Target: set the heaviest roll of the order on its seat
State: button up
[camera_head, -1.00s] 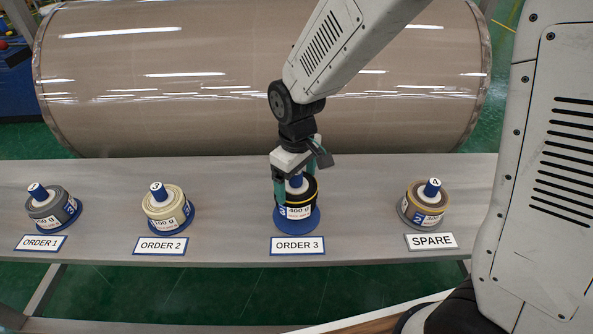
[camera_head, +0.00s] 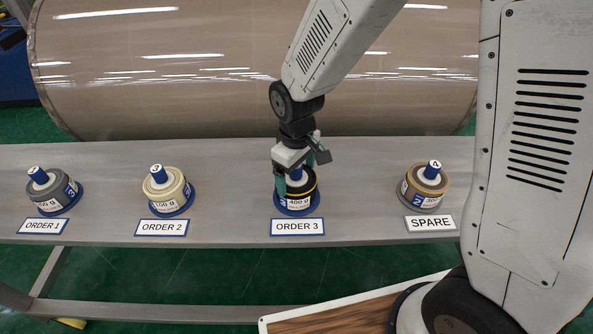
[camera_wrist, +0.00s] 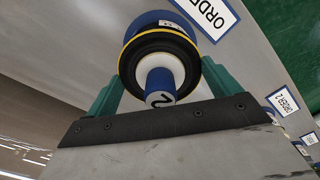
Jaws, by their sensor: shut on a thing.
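The black roll (camera_head: 298,189) with a yellow edge and a "400 g" label is at the ORDER 3 place. My gripper (camera_head: 296,179) is shut on it from above, with green fingers on either side. The roll is upright, around the blue post of its round blue seat (camera_head: 297,209), low over the base; I cannot tell whether it touches. In the wrist view, the post top, marked with what looks like a 2, stands out of the white core of the black roll (camera_wrist: 158,48). The ORDER 3 plate (camera_head: 297,227) is in front.
A grey roll (camera_head: 53,190) sits at ORDER 1, a cream roll (camera_head: 166,190) at ORDER 2, and a tan roll (camera_head: 426,186) at SPARE. All stand on the grey bench (camera_head: 100,165), with bare gaps between. A huge wrapped roll (camera_head: 200,90) lies behind.

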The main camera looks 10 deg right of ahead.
jog(key=o, duration=1)
jog(key=shift+o, duration=0.2)
jog(key=shift+r, duration=3.9)
